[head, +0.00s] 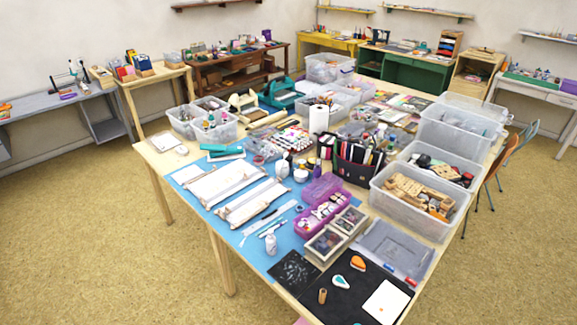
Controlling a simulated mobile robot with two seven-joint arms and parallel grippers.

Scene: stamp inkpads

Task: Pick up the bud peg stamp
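A small brown wooden peg (322,296), which looks like the bud peg stamp, stands upright on the black mat (345,305) at the table's near corner. Its lower face is hidden. Two drop-shaped inkpads lie beyond it on the mat: an orange one (358,262) and a white and teal one (341,281). A white paper (386,301) with a small red mark lies on the mat to the right. Neither of my grippers shows in the head view, and nothing touches the peg.
A dark speckled sheet (293,273) lies left of the mat. Framed boxes (324,242), a grey flat lid (388,247) and a tall clear bin (425,193) stand behind it. A white bottle (271,244) stands on the blue mat (250,258). The space around the peg is clear.

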